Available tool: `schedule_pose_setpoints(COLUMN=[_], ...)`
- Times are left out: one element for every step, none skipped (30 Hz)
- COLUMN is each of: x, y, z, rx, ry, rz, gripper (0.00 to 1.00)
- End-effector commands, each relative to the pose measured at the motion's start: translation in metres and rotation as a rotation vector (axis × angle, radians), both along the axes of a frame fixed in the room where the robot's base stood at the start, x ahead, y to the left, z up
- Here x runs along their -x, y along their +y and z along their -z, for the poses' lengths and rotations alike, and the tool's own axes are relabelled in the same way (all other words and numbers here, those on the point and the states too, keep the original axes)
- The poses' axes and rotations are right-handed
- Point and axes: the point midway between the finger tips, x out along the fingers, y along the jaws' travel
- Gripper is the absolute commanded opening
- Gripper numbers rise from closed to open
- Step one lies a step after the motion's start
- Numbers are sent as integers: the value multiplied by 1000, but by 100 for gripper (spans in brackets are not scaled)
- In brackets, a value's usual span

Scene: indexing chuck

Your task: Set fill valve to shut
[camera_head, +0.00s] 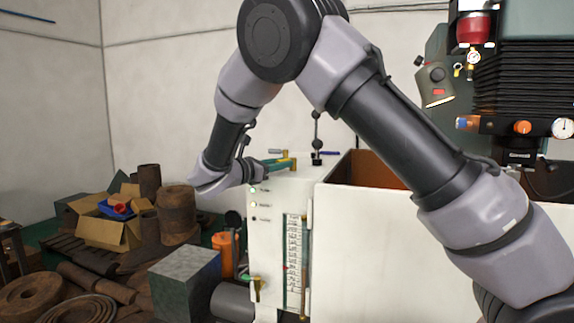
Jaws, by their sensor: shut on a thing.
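A brass valve with a teal-green lever (276,162) sits on top of the white cabinet (268,228), left of the open tank; I take it for the fill valve. My gripper (262,167) reaches it from the left and is shut on the lever's left end. My wrist and the low angle partly hide the fingertips, so the exact grip is hard to see. The lever looks roughly level, pointing left toward my gripper. A second brass valve with a green handle (250,279) sits low on the cabinet front.
The white tank (400,235) stands right of the cabinet. A dark knobbed rod (316,140) stands just behind the valve. A gauge strip (294,258) runs down the cabinet front. A grey block (184,280), rusty parts and a cardboard box (108,232) crowd the left.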

Motion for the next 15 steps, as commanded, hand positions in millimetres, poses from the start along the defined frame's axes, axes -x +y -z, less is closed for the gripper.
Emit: schedule_pose_setpoints(x=[-1,-2,-3,-3,-4,-5,-5,-6,-6,-7,-7,-8,-8,-8,-8], y=[3,4,5,5,6,6,6,7,7,7,7,8,8,8,8], z=[1,1,1,1,1,1,1,1,1,1,1,1,1,1,0], rx=[0,-1,0,-1,0,1,-1,1,0,-1,1,1,0,0,0], ry=[-3,-2,-2,-2,-1,-2,-2,0,-1,-2,0,-1,-1,0,0], rz=[32,51,76,93,109,130,143,155,171,182,191,200,207,213,219], gripper=[0,0,0,0,0,0,0,0,0,0,0,0,0,0,0])
